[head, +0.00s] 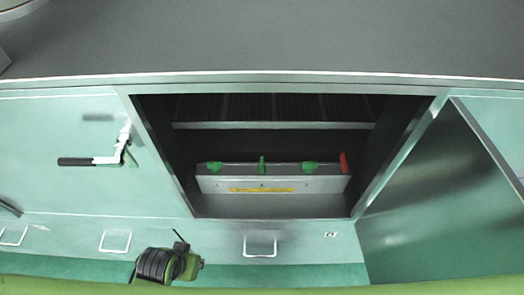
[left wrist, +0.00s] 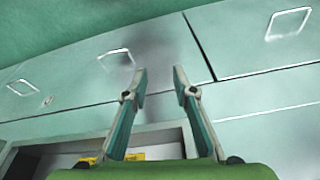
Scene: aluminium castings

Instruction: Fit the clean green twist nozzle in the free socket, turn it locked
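A grey block (head: 270,184) with a yellow label sits inside the open cabinet. Along its top stand green nozzle-like pieces at left (head: 213,168), middle (head: 262,165) and right (head: 310,168), and a red piece (head: 343,162) at the right end. The middle green piece looks narrower than the other two. I cannot tell which nozzle is clean or where the free socket is. My left gripper (left wrist: 160,73) is open and empty in the left wrist view, in front of the cabinet face, apart from the block. My right gripper is not in view.
The cabinet opening has a shelf (head: 272,125) above the block and an open door (head: 440,195) at right. A drawer handle (head: 260,245) lies below. The grey countertop (head: 270,40) is mostly clear.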

